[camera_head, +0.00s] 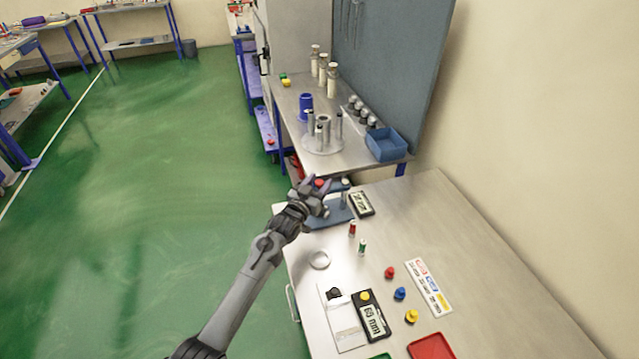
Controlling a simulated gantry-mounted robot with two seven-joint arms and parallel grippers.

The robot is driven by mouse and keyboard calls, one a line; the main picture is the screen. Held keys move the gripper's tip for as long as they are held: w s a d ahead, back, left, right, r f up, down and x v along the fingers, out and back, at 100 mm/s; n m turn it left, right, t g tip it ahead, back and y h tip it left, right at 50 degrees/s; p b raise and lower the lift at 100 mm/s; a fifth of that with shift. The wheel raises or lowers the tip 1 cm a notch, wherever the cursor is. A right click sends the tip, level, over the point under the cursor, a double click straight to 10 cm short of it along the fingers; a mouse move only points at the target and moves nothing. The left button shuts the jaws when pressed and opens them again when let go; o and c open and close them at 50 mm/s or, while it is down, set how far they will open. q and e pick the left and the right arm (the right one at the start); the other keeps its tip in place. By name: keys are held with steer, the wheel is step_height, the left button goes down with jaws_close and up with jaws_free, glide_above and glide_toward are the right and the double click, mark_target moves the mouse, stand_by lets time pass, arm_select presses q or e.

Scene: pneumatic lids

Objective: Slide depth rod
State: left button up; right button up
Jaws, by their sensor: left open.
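My left gripper (321,194) is open over the near table's far left corner. It is above or beside a blue fixture (336,215), which it partly hides. A short grey post (345,192) stands at that fixture, just right of the fingers. A small red knob (319,183) shows by the fingers; I cannot tell whether they touch it. A dark display with a white readout (361,203) lies right of the fixture. Nearer, a white plate with a slider (343,322) lies beside a "60 mm" display (371,317). I cannot tell which part is the depth rod. My right gripper is not in view.
Red and green small cylinders (362,246), a metal ring (319,260), coloured knobs (400,293), a label plate (428,288) and a red tray (431,347) are on the near table. A further bench holds a blue bin (387,145) and posts. The table's right side is clear.

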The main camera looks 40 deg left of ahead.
arm_select(q)
steer(key=shift+w+a, duration=0.1)
steer(key=shift+w, duration=0.25)
jaws_close()
